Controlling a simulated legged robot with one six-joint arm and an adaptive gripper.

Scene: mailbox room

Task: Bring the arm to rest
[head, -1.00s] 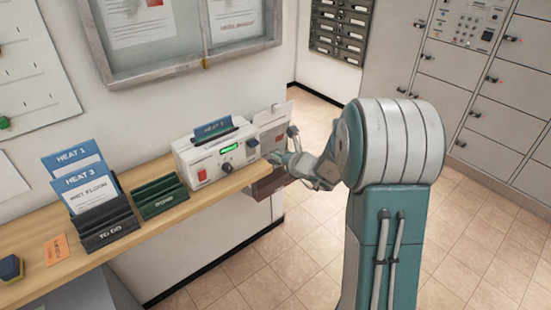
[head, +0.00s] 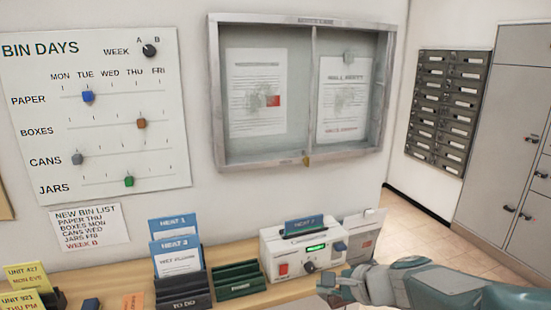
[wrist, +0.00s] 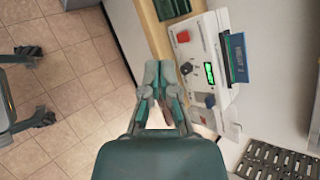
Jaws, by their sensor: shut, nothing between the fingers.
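My gripper (head: 343,286) is at the end of my arm, low at the right of centre in the head view, in front of the white machine (head: 296,249). In the wrist view my gripper (wrist: 158,80) has its fingers together with nothing between them. The machine, with its red switch, green display and a blue HEAT card (head: 307,225) in its top, also shows at the right of the wrist view (wrist: 207,45). I see no contact between my fingers and it.
A wooden counter (head: 225,295) runs along the wall. A TO DO holder (head: 184,292) and green DONE holder (head: 238,278) stand left of the machine. A bin-days board (head: 100,110) and glass notice case (head: 300,90) hang above. The wrist view shows open tiled floor (wrist: 75,75) and wheeled chair legs.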

